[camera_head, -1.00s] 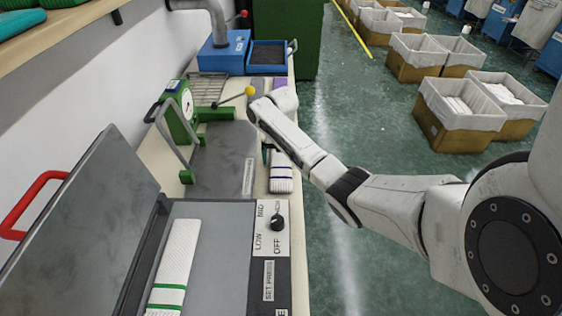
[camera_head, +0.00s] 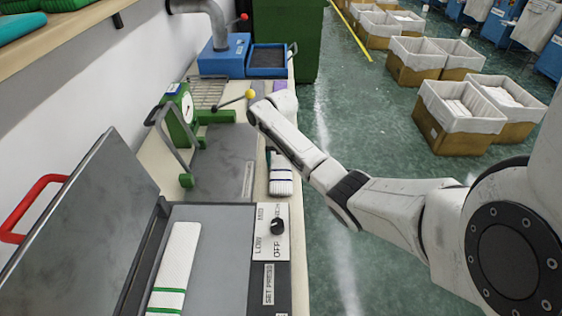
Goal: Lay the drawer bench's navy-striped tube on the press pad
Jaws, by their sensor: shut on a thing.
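The navy-striped tube (camera_head: 281,180) is a white ribbed piece with dark bands, at the bench's right edge behind the press. Its far end is hidden by my arm. My gripper is hidden behind my forearm, so I cannot see its fingers or whether they touch the tube. The grey press pad (camera_head: 222,250) is at the near end, with its lid (camera_head: 85,215) raised at the left by a red handle. A white tube with green stripes (camera_head: 176,262) lies along the pad's left part.
A control panel with a black knob (camera_head: 278,227) borders the pad's right. Beyond it are a grey plate (camera_head: 222,155), a green dial device (camera_head: 181,112) and a yellow-knobbed lever (camera_head: 250,93). A blue tray (camera_head: 267,70) stands farther back. Lined boxes (camera_head: 460,125) stand on the floor at right.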

